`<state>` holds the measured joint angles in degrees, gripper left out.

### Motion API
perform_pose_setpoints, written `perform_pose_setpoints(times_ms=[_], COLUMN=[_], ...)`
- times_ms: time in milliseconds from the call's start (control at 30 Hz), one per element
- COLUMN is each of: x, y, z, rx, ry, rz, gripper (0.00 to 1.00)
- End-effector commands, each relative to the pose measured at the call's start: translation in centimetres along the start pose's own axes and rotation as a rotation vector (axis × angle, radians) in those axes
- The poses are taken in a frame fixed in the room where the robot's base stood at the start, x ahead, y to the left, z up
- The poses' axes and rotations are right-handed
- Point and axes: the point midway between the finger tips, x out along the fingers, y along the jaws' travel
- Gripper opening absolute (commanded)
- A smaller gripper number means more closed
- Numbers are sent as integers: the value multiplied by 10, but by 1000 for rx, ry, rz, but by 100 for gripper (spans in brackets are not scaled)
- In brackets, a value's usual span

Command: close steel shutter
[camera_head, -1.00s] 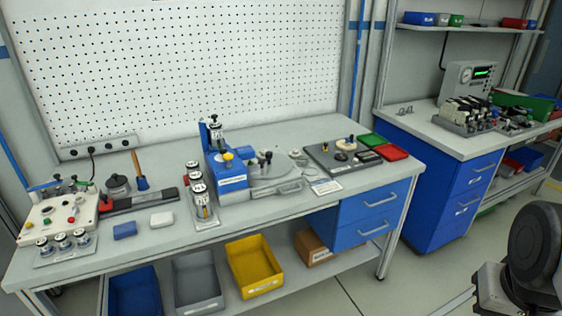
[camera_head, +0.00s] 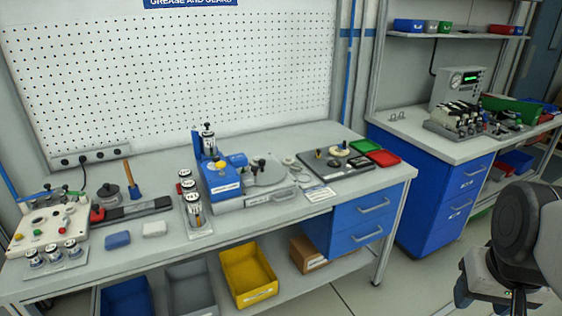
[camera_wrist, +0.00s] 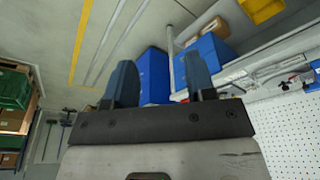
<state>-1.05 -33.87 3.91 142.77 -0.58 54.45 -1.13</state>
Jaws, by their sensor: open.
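I cannot make out a steel shutter in either view. My gripper (camera_wrist: 160,84) shows in the wrist view with its two dark blue fingers apart and nothing between them. In the head view, a dark round part of my arm shows at the lower right edge, away from the bench; the fingers cannot be made out there. A blue fixture (camera_head: 222,180) with a grey disc-shaped part (camera_head: 264,174) stands on the workbench, untouched.
The workbench (camera_head: 120,264) carries a control box (camera_head: 48,226), a blue block (camera_head: 117,240) and a dark plate (camera_head: 330,162). A yellow bin (camera_head: 248,272) sits below. A blue drawer cabinet (camera_head: 420,190) stands to the right. Bare floor lies between bench and cabinet.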

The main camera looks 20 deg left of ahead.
Motion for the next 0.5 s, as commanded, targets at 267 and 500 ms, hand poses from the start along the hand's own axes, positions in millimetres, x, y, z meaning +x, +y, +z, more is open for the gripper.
perform_pose_setpoints(times_ms=[267, 500], x=[-12, -18], y=[-22, -49], z=[-62, -118], rx=[-145, -284], ry=[-21, -40], rz=[-15, -30], gripper=[50, 50])
